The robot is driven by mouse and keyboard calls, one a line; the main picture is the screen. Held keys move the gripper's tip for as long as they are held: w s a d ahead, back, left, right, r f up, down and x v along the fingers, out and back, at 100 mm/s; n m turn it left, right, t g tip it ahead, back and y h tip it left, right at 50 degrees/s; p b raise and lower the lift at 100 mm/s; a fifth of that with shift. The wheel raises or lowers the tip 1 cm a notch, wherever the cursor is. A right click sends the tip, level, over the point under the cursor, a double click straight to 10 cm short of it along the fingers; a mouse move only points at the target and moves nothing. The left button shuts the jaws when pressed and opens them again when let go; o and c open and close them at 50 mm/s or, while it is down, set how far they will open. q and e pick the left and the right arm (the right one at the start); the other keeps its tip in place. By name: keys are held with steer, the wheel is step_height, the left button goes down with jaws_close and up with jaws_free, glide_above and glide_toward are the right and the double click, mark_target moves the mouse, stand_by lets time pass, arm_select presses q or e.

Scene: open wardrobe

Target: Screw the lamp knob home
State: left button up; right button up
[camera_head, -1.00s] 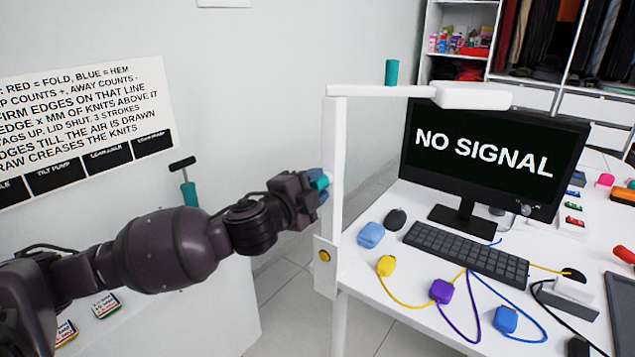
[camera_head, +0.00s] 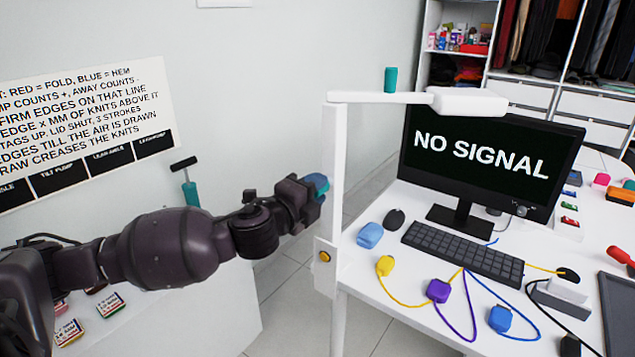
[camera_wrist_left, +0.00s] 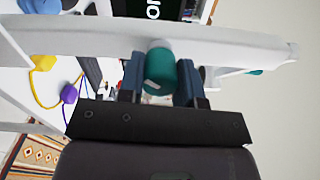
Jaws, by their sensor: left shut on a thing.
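The white desk lamp has an upright post (camera_head: 333,165), a level arm (camera_head: 365,98) and a flat head (camera_head: 466,101) in the head view. My left gripper (camera_head: 318,186) is at the left side of the post. In the left wrist view my left gripper (camera_wrist_left: 160,82) is shut on a teal knob (camera_wrist_left: 160,72), one finger on each side. The knob's far end is against or very close to the white post (camera_wrist_left: 225,42); I cannot tell how deep it sits. Another teal cylinder (camera_head: 391,79) stands on the lamp arm. My right gripper is not in view.
A monitor (camera_head: 480,155) and keyboard (camera_head: 462,252) stand on the white desk behind the lamp. Colored plugs and cables lie near the desk's front, including a purple one (camera_head: 438,291). Open floor lies between the two tables.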

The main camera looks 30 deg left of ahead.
arm_select(q)
steer(key=m+p, duration=0.2)
steer(key=m, duration=0.2)
steer(key=shift+r+m+p, duration=0.15)
steer(key=shift+m+p, duration=0.15)
steer(key=m+p, duration=0.2)
steer(key=m, duration=0.2)
steer(key=shift+p, duration=0.4)
steer(key=shift+m, duration=0.7)
steer(key=shift+w+m, duration=0.1)
steer(key=shift+m, duration=1.3)
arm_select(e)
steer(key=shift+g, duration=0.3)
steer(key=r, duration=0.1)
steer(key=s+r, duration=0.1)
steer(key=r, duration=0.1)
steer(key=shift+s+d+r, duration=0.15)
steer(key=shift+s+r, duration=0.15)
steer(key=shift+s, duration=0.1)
arm_select(q)
steer(key=o, duration=1)
steer(key=shift+o, duration=0.2)
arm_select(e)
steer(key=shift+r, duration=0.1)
